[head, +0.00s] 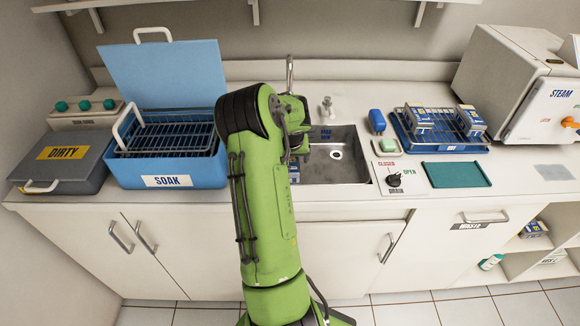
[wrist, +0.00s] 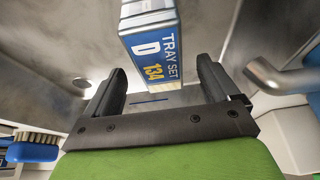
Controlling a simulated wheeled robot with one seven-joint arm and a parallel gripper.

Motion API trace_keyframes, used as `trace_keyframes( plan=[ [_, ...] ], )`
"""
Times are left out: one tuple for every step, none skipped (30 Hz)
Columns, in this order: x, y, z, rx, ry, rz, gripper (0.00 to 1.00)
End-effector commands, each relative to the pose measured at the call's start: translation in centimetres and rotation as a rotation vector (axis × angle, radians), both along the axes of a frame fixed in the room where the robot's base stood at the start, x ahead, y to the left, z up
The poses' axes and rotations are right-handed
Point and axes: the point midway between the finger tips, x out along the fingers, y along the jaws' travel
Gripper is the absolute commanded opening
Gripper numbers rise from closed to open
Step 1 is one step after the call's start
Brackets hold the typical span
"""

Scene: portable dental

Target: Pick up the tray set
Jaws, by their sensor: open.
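The tray set (wrist: 150,50) is a blue and white box marked "TRAY SET D 134" in the wrist view. It is in the grey metal sink (head: 345,160). In the head view only a small blue and white part of it (head: 294,173) seems to show beside my arm; the rest is hidden. My gripper (wrist: 160,68) is open, with one dark finger on each side of the box's lower end in the wrist picture. I see no finger closed on it. I cannot tell how deep the fingers reach around it.
A faucet (wrist: 282,76) is close at the right in the wrist view, and a blue brush (wrist: 35,150) at the left. In the head view, a blue SOAK tub (head: 195,172) with a raised lid stands left of my arm. Similar boxes (head: 418,121) stand on a rack at right.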

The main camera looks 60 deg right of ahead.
Motion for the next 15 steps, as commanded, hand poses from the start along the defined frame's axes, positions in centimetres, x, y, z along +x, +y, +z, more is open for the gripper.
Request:
trace_keyframes(
  plan=[
    [0.1, -0.4, -1.3, 0.002, 0.003, 0.000, 0.88],
    [0.2, -0.6, -1.9, 0.003, 0.003, 0.001, 0.88],
    [0.3, -0.9, -2.5, 0.002, 0.003, 0.001, 0.88],
    [0.4, -1.1, -3.0, 0.003, 0.003, 0.001, 0.88],
    [0.5, -1.2, -3.3, 0.002, 0.003, 0.001, 0.88],
    [0.6, -1.4, -3.5, 0.002, 0.001, 0.001, 0.88],
    [0.6, -1.4, -3.7, 0.001, 0.000, 0.000, 0.88],
    [0.6, -1.4, -3.7, 0.001, 0.000, 0.000, 0.88],
    [0.6, -1.4, -3.7, 0.001, 0.000, 0.000, 0.88],
    [0.6, -1.4, -3.6, 0.001, 0.000, 0.000, 0.88],
    [0.6, -1.4, -3.6, 0.001, 0.000, 0.000, 0.88],
    [0.6, -1.4, -3.6, 0.001, 0.000, 0.000, 0.88],
    [0.6, -1.4, -3.6, 0.001, 0.000, 0.000, 0.88],
    [0.6, -1.4, -3.6, 0.001, 0.000, 0.000, 0.84],
    [0.6, -1.4, -3.6, 0.001, 0.000, 0.000, 0.78]
  ],
)
